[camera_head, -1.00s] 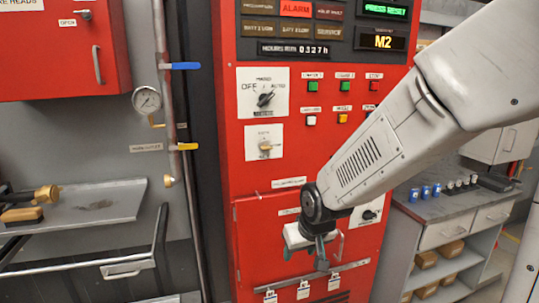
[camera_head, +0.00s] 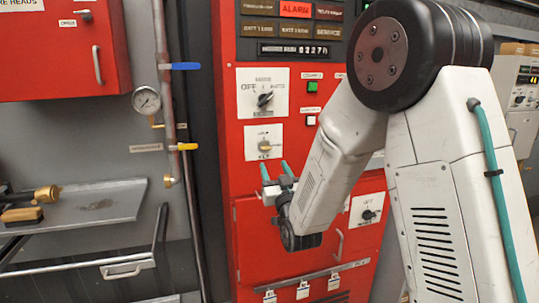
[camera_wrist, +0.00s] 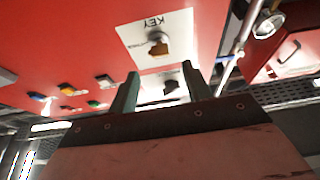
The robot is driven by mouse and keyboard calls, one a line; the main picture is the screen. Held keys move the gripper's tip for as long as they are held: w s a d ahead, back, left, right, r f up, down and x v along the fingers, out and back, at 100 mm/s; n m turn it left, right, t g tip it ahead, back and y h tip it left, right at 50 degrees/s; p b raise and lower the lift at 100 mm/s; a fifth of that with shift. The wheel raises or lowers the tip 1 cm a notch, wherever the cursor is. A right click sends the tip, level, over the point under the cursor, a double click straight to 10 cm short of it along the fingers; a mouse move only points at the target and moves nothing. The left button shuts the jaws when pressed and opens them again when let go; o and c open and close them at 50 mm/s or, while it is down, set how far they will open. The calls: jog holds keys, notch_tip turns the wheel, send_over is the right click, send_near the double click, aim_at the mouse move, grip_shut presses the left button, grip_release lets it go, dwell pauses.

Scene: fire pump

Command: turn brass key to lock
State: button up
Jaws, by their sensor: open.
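The brass key (camera_head: 265,146) sits on a white plate on the red panel (camera_head: 237,165), below the OFF selector knob. In the wrist view the key (camera_wrist: 158,45) shows on its plate marked KEY, which appears upside down. My gripper (camera_head: 276,171) is open and empty, just below the key plate in the head view. Its two green fingers point up toward the panel. In the wrist view the gripper (camera_wrist: 160,88) has its fingers spread, with the key beyond the gap between them and not touched. How the key is turned is hard to tell.
The black selector knob (camera_head: 265,99) is above the key. Buttons (camera_wrist: 71,90) line the panel, and my arm covers several in the head view. A pipe with a blue valve handle (camera_head: 186,66) and a gauge (camera_head: 146,100) stand left. A red cabinet (camera_head: 60,50) hangs upper left.

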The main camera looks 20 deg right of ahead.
aim_at(268, 154)
jog(key=x, duration=0.7)
jog(key=shift+w, duration=0.15)
jog(key=shift+c, duration=0.3)
